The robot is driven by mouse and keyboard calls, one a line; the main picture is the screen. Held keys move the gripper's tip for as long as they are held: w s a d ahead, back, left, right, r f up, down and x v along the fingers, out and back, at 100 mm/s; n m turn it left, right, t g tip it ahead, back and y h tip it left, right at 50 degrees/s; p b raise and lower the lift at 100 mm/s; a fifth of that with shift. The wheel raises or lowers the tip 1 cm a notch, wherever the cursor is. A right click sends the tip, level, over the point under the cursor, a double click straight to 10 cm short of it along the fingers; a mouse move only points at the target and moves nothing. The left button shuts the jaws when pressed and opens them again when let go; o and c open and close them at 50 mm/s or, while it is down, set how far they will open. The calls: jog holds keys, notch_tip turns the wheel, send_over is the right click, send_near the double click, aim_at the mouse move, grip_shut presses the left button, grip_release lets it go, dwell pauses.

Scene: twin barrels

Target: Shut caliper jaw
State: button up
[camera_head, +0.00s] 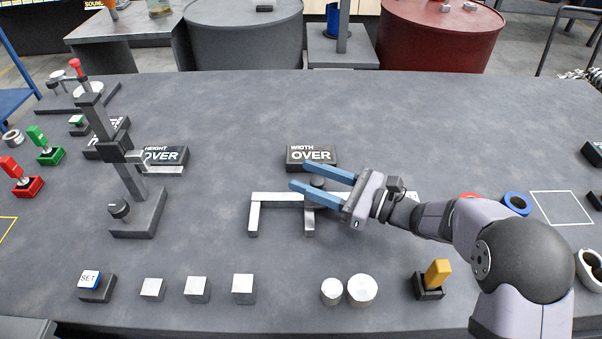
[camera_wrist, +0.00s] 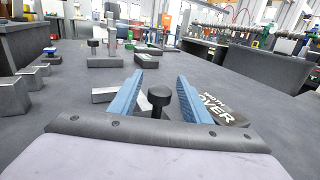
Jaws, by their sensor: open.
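The caliper (camera_head: 275,198) lies on the grey table, with one jaw (camera_head: 254,219) at its left end and another jaw (camera_head: 309,221) near the middle. A dark round knob (camera_head: 317,182) stands up from its sliding part; the knob also shows in the wrist view (camera_wrist: 160,97). My gripper (camera_head: 323,178) is open, its two blue fingers pointing left over the caliper. In the wrist view the fingers (camera_wrist: 168,80) lie on either side of the knob, with gaps beside it. The caliper's right part is hidden by my gripper.
A "WIDTH OVER" sign (camera_head: 311,156) stands just behind the caliper. A height gauge (camera_head: 128,175) stands to the left. Metal blocks (camera_head: 197,289), metal cylinders (camera_head: 362,290) and a yellow switch (camera_head: 437,275) line the front. The table between gauge and caliper is clear.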

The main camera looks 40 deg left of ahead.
jog(key=shift+x, duration=1.15)
jog(key=shift+c, duration=0.5)
jog(key=c, duration=0.8)
jog(key=s+a+b, duration=0.2)
jog(key=s+a, duration=0.4)
jog(key=shift+s+a+f, duration=0.1)
jog(key=shift+s+a, duration=0.2)
jog(key=shift+s, duration=0.05)
jog(key=shift+s+a, duration=0.25)
jog(key=shift+s, duration=0.05)
jog(key=o, duration=0.9)
jog(key=shift+s+a, duration=0.1)
